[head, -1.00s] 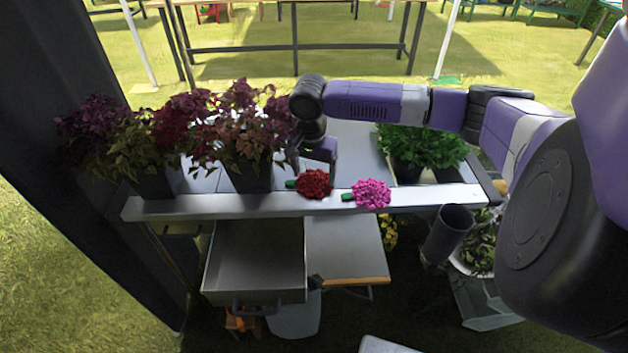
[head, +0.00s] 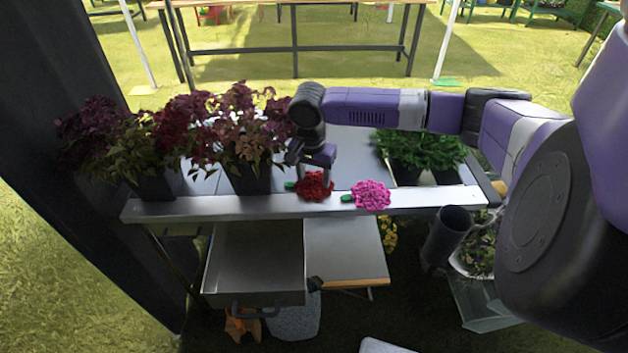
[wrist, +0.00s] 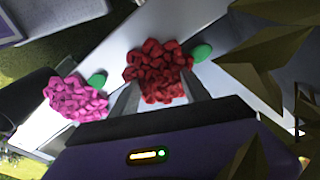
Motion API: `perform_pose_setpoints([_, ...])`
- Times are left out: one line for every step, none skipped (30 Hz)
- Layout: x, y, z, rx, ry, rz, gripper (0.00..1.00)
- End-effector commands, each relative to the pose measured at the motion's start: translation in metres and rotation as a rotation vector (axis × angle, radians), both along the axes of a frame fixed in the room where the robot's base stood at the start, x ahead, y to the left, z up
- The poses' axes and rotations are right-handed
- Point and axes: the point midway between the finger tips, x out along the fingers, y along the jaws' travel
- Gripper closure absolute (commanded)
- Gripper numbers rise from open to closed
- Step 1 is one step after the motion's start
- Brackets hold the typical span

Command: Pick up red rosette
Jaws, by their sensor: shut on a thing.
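The red rosette (head: 315,187), with a small green end on its left, lies at the front edge of the metal table (head: 225,206). My gripper (head: 314,178) points down over it with a finger on either side. In the wrist view the red rosette (wrist: 158,70) sits between the two fingertips (wrist: 158,92), and the fingers are shut on it. It appears at table height; I cannot tell whether it is lifted. A pink rosette (head: 371,195) lies just to the right on the same edge, and it also shows in the wrist view (wrist: 76,98).
Potted dark red plants (head: 240,130) stand close on the left; their leaves (wrist: 262,62) come near my gripper in the wrist view. Green potted plants (head: 420,148) are at the right. An open metal drawer (head: 255,262) lies below the front edge.

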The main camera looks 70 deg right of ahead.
Motion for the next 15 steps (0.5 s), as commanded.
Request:
perform_pose_setpoints([0.000,0.000,0.002,0.000,-0.001,0.000,0.84])
perform_pose_setpoints([0.000,0.000,0.003,0.000,-0.001,0.000,0.84])
perform_pose_setpoints([0.000,0.000,0.005,0.000,-0.001,0.000,0.84])
perform_pose_setpoints([0.001,0.000,0.007,0.000,-0.002,0.000,0.84])
perform_pose_setpoints([0.001,0.000,0.010,0.000,-0.003,0.000,0.84])
perform_pose_setpoints([0.001,0.000,0.014,0.000,-0.002,-0.001,0.84])
perform_pose_setpoints([0.000,0.000,0.017,0.000,-0.002,-0.001,0.84])
perform_pose_setpoints([0.001,0.000,0.022,0.000,-0.002,-0.001,0.84])
perform_pose_setpoints([0.001,0.000,0.028,0.000,-0.003,0.000,0.84])
perform_pose_setpoints([0.001,0.000,0.034,0.000,-0.003,0.000,0.84])
perform_pose_setpoints([0.001,0.000,0.040,-0.001,-0.004,0.000,0.84])
perform_pose_setpoints([0.001,-0.001,0.049,-0.001,-0.004,0.000,0.84])
perform_pose_setpoints([0.001,0.000,0.057,-0.002,-0.004,0.000,0.84])
perform_pose_setpoints([0.001,0.000,0.065,-0.001,-0.005,0.002,0.84])
perform_pose_setpoints([0.001,0.000,0.076,-0.001,-0.004,0.000,0.84])
